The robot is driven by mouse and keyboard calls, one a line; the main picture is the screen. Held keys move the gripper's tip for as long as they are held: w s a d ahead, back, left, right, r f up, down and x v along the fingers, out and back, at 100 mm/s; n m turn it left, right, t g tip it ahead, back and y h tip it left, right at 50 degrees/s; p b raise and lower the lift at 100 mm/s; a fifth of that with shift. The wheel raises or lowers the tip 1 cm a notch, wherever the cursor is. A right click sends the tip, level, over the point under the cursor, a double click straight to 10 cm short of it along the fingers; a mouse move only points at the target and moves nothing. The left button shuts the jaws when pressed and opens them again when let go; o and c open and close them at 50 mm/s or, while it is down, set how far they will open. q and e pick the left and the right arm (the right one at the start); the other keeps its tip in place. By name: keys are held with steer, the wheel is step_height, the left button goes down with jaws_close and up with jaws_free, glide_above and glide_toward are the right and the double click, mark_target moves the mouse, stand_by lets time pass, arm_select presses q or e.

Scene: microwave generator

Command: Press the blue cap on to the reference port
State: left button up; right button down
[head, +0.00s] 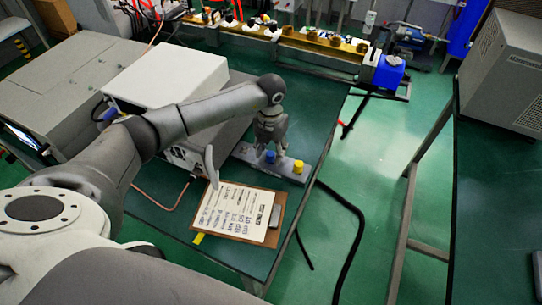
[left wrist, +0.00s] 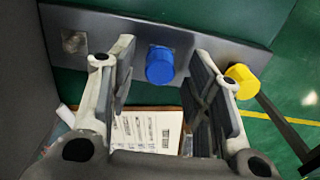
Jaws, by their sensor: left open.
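The blue cap (head: 270,156) stands on a grey bar (head: 249,152) on the green table; it also shows in the left wrist view (left wrist: 160,66). A yellow cap (head: 298,166) sits on the same bar to its right, also in the left wrist view (left wrist: 243,80). My left gripper (left wrist: 163,58) is open and empty, with its fingers on either side of the blue cap in the picture; contact cannot be told. A square metal fitting (left wrist: 74,42) shows on the bar left of the blue cap. Whether it is the reference port is unclear.
A clipboard with a printed sheet (head: 238,212) lies on the table in front of the bar. A white-topped box (head: 165,75) stands behind my left arm. A black cable (head: 352,225) hangs beyond the table's right edge, over open green floor.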

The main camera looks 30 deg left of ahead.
mark_target(271, 153)
stand_by(0.7)
arm_select(q)
steer(key=shift+c, duration=0.5)
jaws_close()
steer(key=shift+r, duration=0.1)
steer(key=shift+r+p, duration=1.95)
steer(key=shift+r, duration=0.95)
